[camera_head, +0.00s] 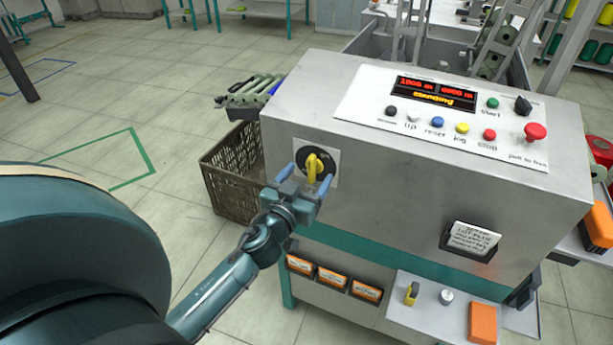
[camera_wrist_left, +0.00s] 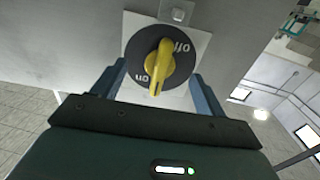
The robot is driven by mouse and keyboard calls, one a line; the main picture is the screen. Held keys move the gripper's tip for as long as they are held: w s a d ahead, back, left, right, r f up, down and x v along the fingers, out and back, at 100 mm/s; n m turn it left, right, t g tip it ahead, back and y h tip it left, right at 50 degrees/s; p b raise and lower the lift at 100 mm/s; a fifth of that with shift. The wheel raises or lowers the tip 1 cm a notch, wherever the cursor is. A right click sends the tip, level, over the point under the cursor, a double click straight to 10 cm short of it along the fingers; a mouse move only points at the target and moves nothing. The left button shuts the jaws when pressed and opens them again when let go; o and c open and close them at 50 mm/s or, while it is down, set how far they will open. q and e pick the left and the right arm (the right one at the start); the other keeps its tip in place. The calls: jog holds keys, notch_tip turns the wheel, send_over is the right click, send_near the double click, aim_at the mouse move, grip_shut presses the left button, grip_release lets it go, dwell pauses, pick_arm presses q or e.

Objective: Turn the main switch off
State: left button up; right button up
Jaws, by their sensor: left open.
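The main switch is a yellow knob (camera_head: 312,167) on a black round dial, on a white plate on the left part of the grey machine's front. In the left wrist view the knob (camera_wrist_left: 158,68) stands nearly upright, slightly tilted. The dial (camera_wrist_left: 137,55) reads "off" at its upper right and "on" at its lower left. My left gripper (camera_head: 304,179) is open in front of the switch, with one blue finger on each side of the knob. In the left wrist view the fingers (camera_wrist_left: 157,88) are apart from the knob. My right gripper is not in view.
A brown crate (camera_head: 225,185) stands on the floor left of the machine. A small shelf (camera_head: 425,318) holds an orange block below.

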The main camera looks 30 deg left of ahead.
pick_arm(q)
jog(key=shift+w, duration=0.2)
jog(key=shift+w+a, duration=0.15)
jog(key=shift+w, duration=0.85)
jog(key=shift+c, duration=0.5)
jog(key=c, duration=1.3)
jog(key=shift+o, duration=0.2)
jog(key=n, duration=0.4)
jog(key=shift+r+n+p, duration=0.1)
jog(key=shift+n+p, duration=0.35)
jog(key=shift+n, duration=1.45)
